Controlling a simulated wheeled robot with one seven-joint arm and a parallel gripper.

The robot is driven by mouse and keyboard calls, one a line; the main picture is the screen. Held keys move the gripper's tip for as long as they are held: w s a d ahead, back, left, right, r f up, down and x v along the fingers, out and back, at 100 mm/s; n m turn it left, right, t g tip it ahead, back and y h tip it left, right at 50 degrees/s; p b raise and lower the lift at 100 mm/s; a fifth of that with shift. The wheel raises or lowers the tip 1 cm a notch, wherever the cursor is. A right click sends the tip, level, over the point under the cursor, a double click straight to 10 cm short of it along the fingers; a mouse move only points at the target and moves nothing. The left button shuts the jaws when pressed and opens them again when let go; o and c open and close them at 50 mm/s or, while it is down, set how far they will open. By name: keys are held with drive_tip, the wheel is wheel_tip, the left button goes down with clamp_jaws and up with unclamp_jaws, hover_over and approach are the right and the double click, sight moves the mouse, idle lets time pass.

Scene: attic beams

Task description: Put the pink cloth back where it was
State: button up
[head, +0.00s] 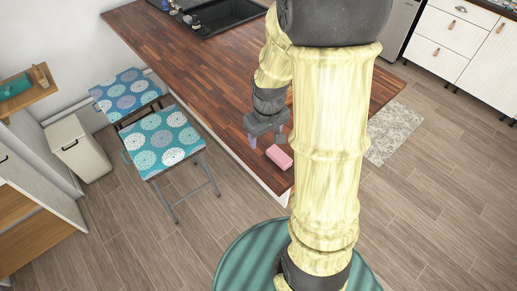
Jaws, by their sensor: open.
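A pink cloth (279,156), a small block-like folded shape, lies on the brown wooden counter (190,65) near its front edge. My gripper (267,143) is just above and to the left of the cloth in the picture, pointing down at the counter, with its fingers apart. It appears empty and apart from the cloth. My arm hides part of the counter to the right of the cloth.
A black sink (225,17) is set in the far end of the counter. Two stools with teal patterned seats (163,140) stand along the counter's left side. A grey bin (78,150) stands by the wall. The counter's middle is clear.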

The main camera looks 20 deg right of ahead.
drive_tip(key=s+a+r+m+t, duration=0.1)
drive_tip(key=s+a+r+m, duration=0.1)
drive_tip(key=s+a, duration=0.3)
drive_tip(key=shift+s+a+r, duration=0.15)
drive_tip(key=shift+s+r, duration=0.65)
drive_tip(key=shift+s, duration=0.2)
drive_tip(key=shift+b+x, duration=0.85)
drive_tip(key=shift+b, duration=0.05)
drive_tip(key=shift+s, duration=0.25)
